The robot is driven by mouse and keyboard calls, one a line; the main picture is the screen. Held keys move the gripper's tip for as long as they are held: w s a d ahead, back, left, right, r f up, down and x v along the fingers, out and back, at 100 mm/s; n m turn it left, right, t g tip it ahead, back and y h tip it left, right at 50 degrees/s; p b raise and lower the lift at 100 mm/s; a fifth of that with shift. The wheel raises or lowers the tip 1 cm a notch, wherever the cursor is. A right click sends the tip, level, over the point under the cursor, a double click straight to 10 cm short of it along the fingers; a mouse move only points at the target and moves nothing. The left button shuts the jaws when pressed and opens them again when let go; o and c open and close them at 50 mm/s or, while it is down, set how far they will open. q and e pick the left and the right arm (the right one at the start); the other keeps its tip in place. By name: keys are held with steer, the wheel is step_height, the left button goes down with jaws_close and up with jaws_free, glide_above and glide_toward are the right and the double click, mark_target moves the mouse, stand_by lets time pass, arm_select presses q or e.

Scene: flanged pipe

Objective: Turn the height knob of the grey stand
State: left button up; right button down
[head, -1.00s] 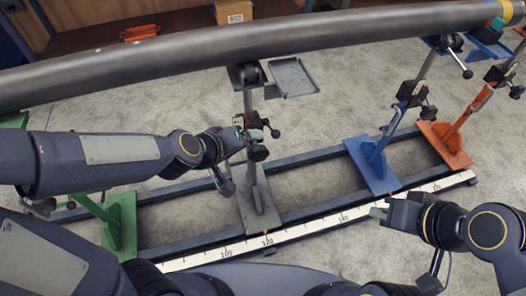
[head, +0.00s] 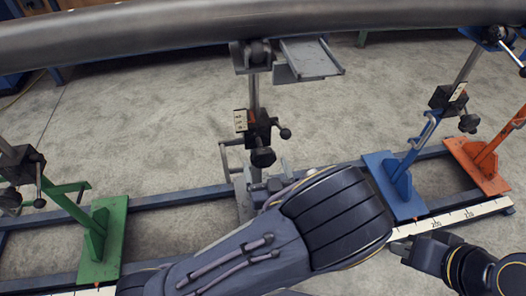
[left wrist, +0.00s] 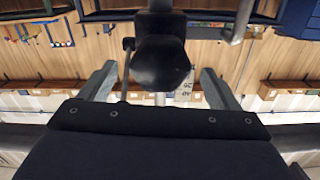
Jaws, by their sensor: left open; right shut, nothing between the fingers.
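The grey stand (head: 254,95) stands upright under the pipe in the head view. Its black height knob (head: 262,157) sticks out from the clamp block, below a side handle with a ball end (head: 285,133). My left gripper (head: 270,182) is just below the knob, mostly hidden behind my own arm. In the left wrist view the black knob (left wrist: 160,62) shows between the two open fingers of my left gripper (left wrist: 158,72), with gaps on both sides. My right gripper (head: 402,247) is shut and empty at the lower right, away from the stand.
A large dark pipe (head: 150,34) runs across the top. A green stand (head: 108,235) is at left; blue (head: 390,185) and orange (head: 480,160) stands are at right. The stands sit on blue rails with a white scale (head: 465,218). Bare floor lies behind.

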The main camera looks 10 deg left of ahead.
mark_target(261, 151)
arm_select(q)
steer(key=b+x, duration=0.1)
steer(key=x, duration=0.5)
steer(key=shift+w+a, duration=0.2)
steer(key=shift+w, duration=0.1)
steer(key=c, duration=1)
steer(key=shift+m, duration=0.3)
steer(key=m+p, duration=0.3)
steer(key=m, duration=0.1)
steer(key=shift+m+p, duration=0.9)
steer(key=shift+m, duration=1.2)
steer(key=shift+f, duration=0.1)
